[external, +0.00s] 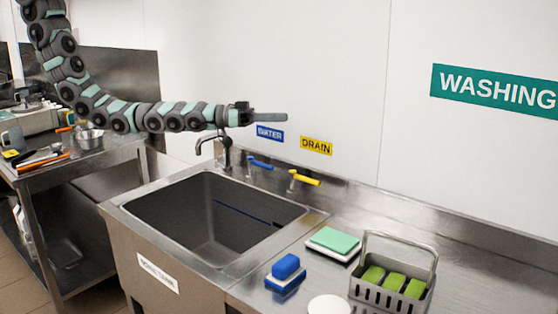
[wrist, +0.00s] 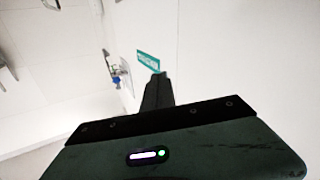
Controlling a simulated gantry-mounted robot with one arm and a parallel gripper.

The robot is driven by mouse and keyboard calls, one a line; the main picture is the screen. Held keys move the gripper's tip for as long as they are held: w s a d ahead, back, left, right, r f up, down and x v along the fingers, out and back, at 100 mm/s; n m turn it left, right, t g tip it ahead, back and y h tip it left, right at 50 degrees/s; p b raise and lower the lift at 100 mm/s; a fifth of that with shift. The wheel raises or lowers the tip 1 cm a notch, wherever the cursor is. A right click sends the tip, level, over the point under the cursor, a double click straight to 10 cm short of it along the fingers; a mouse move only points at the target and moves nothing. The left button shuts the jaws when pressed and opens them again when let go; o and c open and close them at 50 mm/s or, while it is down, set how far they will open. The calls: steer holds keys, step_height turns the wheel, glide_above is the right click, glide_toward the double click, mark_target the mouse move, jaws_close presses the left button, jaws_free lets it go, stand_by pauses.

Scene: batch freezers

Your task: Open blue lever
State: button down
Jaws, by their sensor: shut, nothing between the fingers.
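The blue lever (external: 260,164) sits on the back ledge of the sink, below the blue WATER label (external: 270,133). A yellow lever (external: 305,178) stands to its right, below the yellow DRAIN label (external: 316,146). My gripper (external: 285,117) is shut and empty. It is raised above the sink's back edge and points right, higher than the blue lever and apart from it. In the wrist view my gripper (wrist: 158,80) points along a pale wall, and neither lever can be made out there.
The sink (external: 205,215) with its dark faucet (external: 225,148) lies below my arm. A side table (external: 105,152) with utensils stands at left. The air in front of the wall is clear.

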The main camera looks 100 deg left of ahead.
steer(key=w+a+f+n+g+y+b, duration=0.3)
steer(key=w+a+f+n+g, duration=0.15)
steer(key=a+f+g, duration=0.5)
steer(key=s+a+n+g+b, duration=0.1)
steer(key=s+a+n+g, duration=0.1)
steer(key=s, duration=0.3)
steer(key=s+a+n+g+b, duration=0.1)
steer(key=s+a+n+g, duration=0.2)
steer(key=s+g, duration=0.2)
steer(key=shift+s+a+f+b, duration=0.15)
steer(key=shift+s+f+b, duration=0.2)
steer(key=shift+s, duration=0.35)
steer(key=shift+f+n, duration=0.1)
steer(key=shift+n, duration=0.15)
steer(key=shift+a+p+x, duration=0.1)
steer(key=shift+p+x, duration=0.3)
steer(key=shift+x, duration=2.05)
steer(key=shift+a+p+x, duration=0.15)
steer(key=shift+p+x, duration=0.25)
steer(key=shift+x, duration=2)
